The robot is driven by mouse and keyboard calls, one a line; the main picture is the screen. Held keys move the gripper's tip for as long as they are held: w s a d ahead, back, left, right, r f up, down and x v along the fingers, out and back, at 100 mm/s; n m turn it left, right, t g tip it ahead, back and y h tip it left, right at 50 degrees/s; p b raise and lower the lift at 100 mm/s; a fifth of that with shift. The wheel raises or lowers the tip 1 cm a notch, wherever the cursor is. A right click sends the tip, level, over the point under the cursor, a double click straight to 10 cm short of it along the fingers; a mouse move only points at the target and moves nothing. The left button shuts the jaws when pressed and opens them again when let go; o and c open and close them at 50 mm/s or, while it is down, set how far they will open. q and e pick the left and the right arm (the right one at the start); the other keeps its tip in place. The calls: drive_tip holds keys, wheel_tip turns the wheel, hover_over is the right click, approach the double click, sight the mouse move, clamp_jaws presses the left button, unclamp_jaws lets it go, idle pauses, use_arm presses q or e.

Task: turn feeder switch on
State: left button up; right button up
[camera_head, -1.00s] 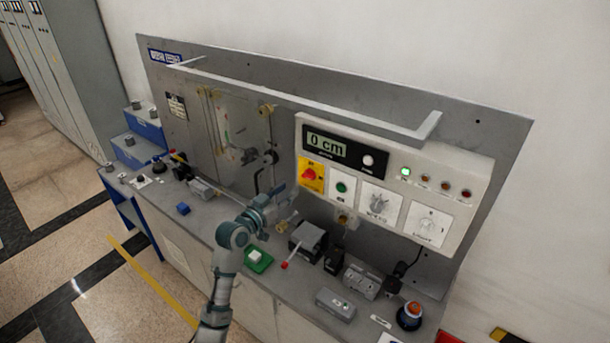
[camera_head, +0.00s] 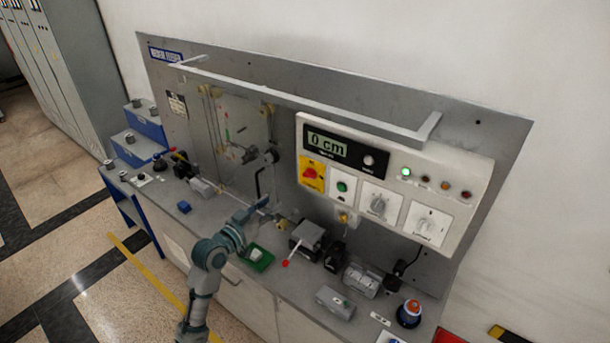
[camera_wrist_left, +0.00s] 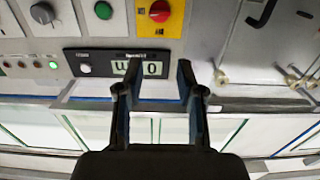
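The labels are too blurred to tell which is the feeder switch. My left gripper (camera_head: 265,204) is in front of the board, left of and below the yellow plate, apart from the knobs. In the left wrist view its two fingers (camera_wrist_left: 158,78) are spread and empty; the red switch (camera_wrist_left: 159,11) shows upside down beyond them. My right gripper is not in view.
The display (camera_head: 327,145) reads 0 cm, and a green lamp (camera_head: 406,172) is lit. A grey rail (camera_head: 300,102) juts out above the panel. On the bench are a green tray (camera_head: 258,260), a lever box (camera_head: 307,235), and an orange-topped button (camera_head: 409,312).

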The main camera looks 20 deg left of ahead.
use_arm(q)
drive_tip(key=v, duration=0.3)
drive_tip(key=shift+a, duration=0.2)
drive_tip(key=shift+d, duration=0.1)
idle(0.4)
drive_tip(key=v, duration=1.2)
drive_tip(key=shift+w, duration=0.1)
